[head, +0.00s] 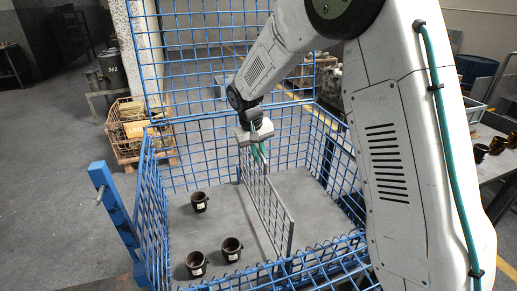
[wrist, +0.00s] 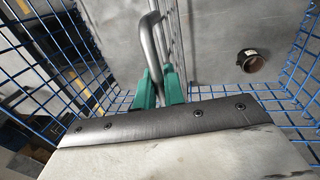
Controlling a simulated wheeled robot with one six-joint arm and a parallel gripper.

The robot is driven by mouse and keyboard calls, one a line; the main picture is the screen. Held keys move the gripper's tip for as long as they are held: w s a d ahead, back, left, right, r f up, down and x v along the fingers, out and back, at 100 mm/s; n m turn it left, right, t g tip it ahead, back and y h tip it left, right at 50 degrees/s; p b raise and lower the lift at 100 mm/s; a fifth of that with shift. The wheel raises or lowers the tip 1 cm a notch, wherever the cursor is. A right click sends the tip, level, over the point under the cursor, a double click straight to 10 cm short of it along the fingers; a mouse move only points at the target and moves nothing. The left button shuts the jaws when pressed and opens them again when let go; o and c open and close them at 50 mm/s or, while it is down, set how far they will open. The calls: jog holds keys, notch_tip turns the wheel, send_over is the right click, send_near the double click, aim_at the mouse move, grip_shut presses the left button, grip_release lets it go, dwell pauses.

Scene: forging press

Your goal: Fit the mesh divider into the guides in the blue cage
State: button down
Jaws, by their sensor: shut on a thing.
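The mesh divider (head: 266,205) is a grey upright panel inside the blue cage (head: 152,215), running from back to front across its middle. My gripper (head: 258,152) is at the divider's top, toward the back. In the wrist view its green fingertips (wrist: 159,88) are closed on a grey bar handle (wrist: 157,48), with the divider's mesh (wrist: 173,35) just beyond. The panel's lower edge is close to the cage floor (head: 205,230); I cannot tell if it touches. The guides cannot be made out clearly, and whether the panel's ends sit in them cannot be told.
Three dark cups (head: 200,201) stand on the cage floor left of the divider; one (wrist: 251,61) shows in the wrist view. The floor right of it looks clear. A tall blue mesh panel (head: 205,50) rises at the back. A wire crate (head: 135,130) stands outside, left.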

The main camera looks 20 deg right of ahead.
jog(key=shift+f, duration=2.05)
jog(key=c, duration=0.9)
grip_release()
jog(key=shift+r, duration=0.1)
jog(key=shift+r, duration=3.4)
